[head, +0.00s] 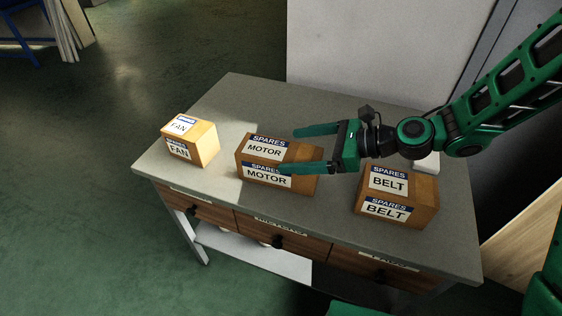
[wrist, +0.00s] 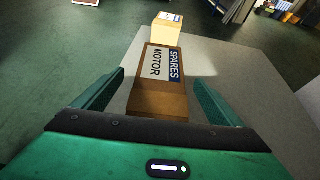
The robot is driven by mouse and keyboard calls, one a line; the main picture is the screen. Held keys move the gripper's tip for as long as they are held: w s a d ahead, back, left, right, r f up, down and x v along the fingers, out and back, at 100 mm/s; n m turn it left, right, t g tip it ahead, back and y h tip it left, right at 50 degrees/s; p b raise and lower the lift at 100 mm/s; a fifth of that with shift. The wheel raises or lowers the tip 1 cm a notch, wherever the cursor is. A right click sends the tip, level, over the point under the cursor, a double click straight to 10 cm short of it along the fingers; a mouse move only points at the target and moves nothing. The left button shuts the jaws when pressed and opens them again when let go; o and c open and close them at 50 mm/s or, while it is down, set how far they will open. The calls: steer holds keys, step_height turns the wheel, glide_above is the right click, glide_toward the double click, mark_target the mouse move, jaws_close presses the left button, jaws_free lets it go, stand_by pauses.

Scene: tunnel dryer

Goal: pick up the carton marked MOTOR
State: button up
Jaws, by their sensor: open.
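The carton marked MOTOR (head: 262,172) is a brown box with white and blue SPARES labels, standing in the middle of the grey table. My gripper (head: 284,150) is open and above the right part of this carton in the head view, with its fingers pointing left. In the wrist view the MOTOR carton (wrist: 158,85) lies ahead between the two green fingers, which stand apart on either side of it. I cannot tell whether a finger touches it. My gripper covers part of the carton's right end in the head view.
The FAN carton (head: 204,143) stands to the left on the table (head: 232,95), and the BELT carton (head: 424,194) stands to the right. A small white object (head: 428,163) sits behind the BELT carton. A pale panel (head: 350,50) rises behind the table. Drawers (head: 284,241) line its front.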

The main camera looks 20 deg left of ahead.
mark_target(278, 150)
steer(key=shift+x, duration=2.8)
steer(key=shift+w+d+f, duration=0.1)
steer(key=shift+w, duration=0.05)
steer(key=c, duration=2)
steer(key=shift+c, duration=0.8)
steer(key=shift+r, duration=0.25)
